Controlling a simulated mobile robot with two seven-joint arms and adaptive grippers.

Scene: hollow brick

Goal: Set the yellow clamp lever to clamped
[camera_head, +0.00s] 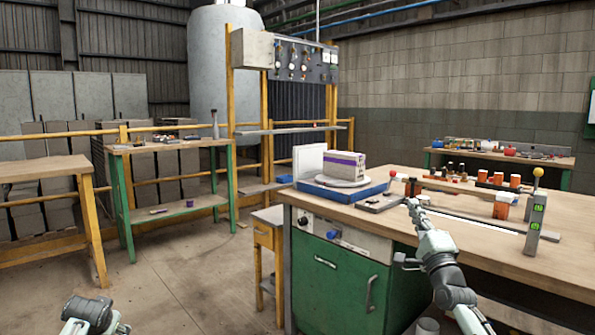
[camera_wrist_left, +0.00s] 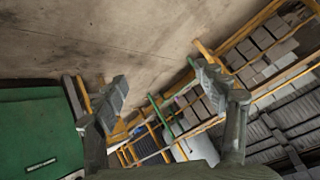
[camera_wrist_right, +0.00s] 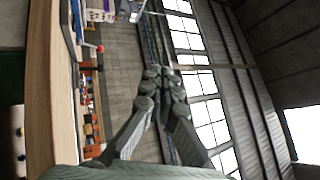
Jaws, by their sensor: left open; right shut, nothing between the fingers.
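A yellow ball knob (camera_head: 538,172) tops an upright grey post (camera_head: 536,216) with green marks, standing at the right of the workbench (camera_head: 470,236). It looks like the yellow clamp lever, but its setting is too small to read. My right gripper (camera_head: 411,203) is shut and empty, over the bench's front part, left of the post and apart from it. Its closed fingers show in the right wrist view (camera_wrist_right: 162,72). My left gripper (camera_head: 95,314) is low at the bottom left, partly cut off. In the left wrist view (camera_wrist_left: 163,98) its fingers are apart, with nothing between.
A red ball knob (camera_head: 392,173) stands near a blue base (camera_head: 341,192) carrying a purple-striped grey block (camera_head: 344,165). A green cabinet (camera_head: 335,281) is under the bench.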

